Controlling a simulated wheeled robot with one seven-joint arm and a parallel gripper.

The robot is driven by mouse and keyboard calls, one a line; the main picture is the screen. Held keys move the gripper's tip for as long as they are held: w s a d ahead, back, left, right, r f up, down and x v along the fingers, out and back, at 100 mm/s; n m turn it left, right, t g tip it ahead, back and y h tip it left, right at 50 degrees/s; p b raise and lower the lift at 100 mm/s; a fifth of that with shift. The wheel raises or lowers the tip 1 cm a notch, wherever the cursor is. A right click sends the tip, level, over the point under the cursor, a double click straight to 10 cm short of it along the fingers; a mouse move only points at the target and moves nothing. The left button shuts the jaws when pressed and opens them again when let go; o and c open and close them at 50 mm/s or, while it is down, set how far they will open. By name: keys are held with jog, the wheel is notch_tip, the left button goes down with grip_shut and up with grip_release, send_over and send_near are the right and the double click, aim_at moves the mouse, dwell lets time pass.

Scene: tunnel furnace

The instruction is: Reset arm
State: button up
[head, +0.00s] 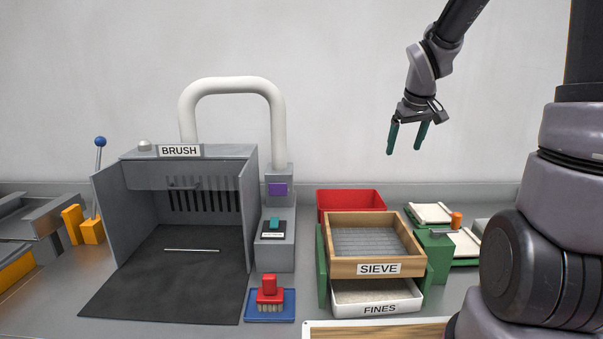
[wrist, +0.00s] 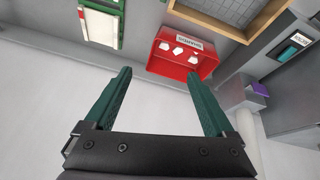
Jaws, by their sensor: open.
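My gripper (head: 407,138) hangs in the air against the back wall, above the red bin and the sieve. Its two green fingers are apart, with nothing between them. In the wrist view my gripper (wrist: 165,105) is also open and empty. The red bin (head: 351,193) stands behind the sieve. In the wrist view the red bin (wrist: 178,68) shows several white pieces and a label inside it.
A wooden sieve (head: 378,268) sits in a green frame over a white fines tray (head: 377,309). A red brush (head: 270,290) rests on a blue pad (head: 268,318). The grey brush booth (head: 180,153) stands left, with a thin rod (head: 191,250) on its dark mat. The air around my gripper is clear.

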jog(key=s+a+r+m+t+y, duration=0.1)
jog(key=s+r+m, duration=0.2)
jog(key=s, duration=0.8)
jog(key=s+a+r+m+t+y, duration=0.1)
jog(key=s+r+m, duration=0.2)
jog(key=s+r, duration=0.5)
jog(key=s, duration=0.3)
jog(key=shift+a+r+m, duration=0.25)
jog(key=shift+m, duration=0.15)
